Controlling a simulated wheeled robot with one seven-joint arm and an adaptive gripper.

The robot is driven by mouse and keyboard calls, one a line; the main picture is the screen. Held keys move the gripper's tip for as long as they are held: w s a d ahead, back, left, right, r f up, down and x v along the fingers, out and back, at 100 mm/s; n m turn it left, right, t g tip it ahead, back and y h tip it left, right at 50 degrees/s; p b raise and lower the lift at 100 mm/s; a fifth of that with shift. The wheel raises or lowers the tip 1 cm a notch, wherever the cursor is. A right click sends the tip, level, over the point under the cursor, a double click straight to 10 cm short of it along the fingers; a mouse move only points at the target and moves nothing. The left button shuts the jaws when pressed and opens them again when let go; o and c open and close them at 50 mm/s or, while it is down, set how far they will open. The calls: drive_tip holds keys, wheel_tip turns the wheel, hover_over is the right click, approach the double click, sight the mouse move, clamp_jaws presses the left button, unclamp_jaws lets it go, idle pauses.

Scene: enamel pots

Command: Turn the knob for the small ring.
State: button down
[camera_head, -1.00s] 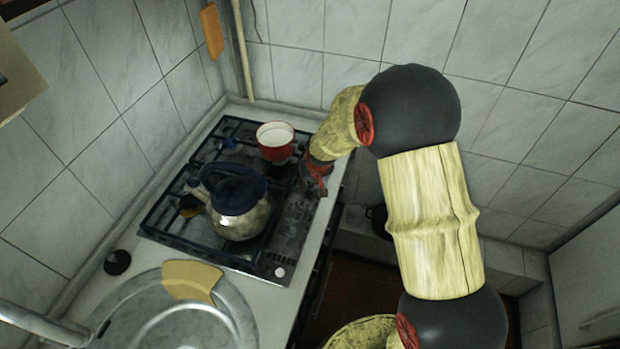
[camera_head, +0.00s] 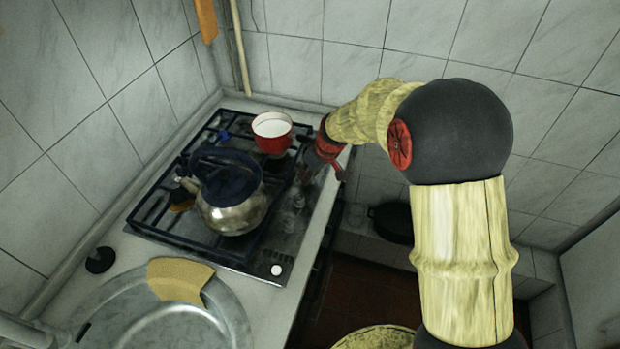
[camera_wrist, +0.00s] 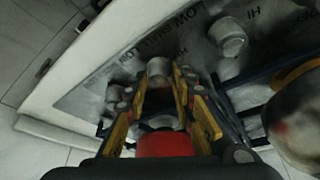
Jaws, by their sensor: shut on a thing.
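The knob (camera_wrist: 158,68) is a short grey cylinder on the hob's front panel, in the wrist view. My gripper (camera_wrist: 160,78) has its yellow fingers on either side of this knob and is shut on it. In the head view my gripper (camera_head: 312,165) is low at the hob's right edge, beside the red pot, and hides the knob there. A second grey knob (camera_wrist: 228,36) stands apart from the fingers.
A red enamel pot (camera_head: 272,142) with a white inside stands at the back of the hob, close to my gripper. A kettle (camera_head: 235,215) with a dark blue top stands nearer the front. A metal sink (camera_head: 225,330) and a beige cloth (camera_head: 180,280) lie in front.

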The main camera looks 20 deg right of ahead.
sight(313, 182)
idle(0.4)
drive_tip(key=c, duration=1.5)
unclamp_jaws()
drive_tip(key=shift+r, duration=0.1)
drive_tip(key=shift+r, duration=0.25)
drive_tip(key=v, duration=0.2)
drive_tip(key=shift+s+d+r, duration=0.1)
drive_tip(key=shift+s+r, duration=0.05)
drive_tip(key=shift+r, duration=0.1)
drive_tip(key=s+d, duration=0.4)
drive_tip(key=s, duration=0.7)
drive_tip(key=shift+d, duration=0.3)
drive_tip(key=shift+f, duration=0.15)
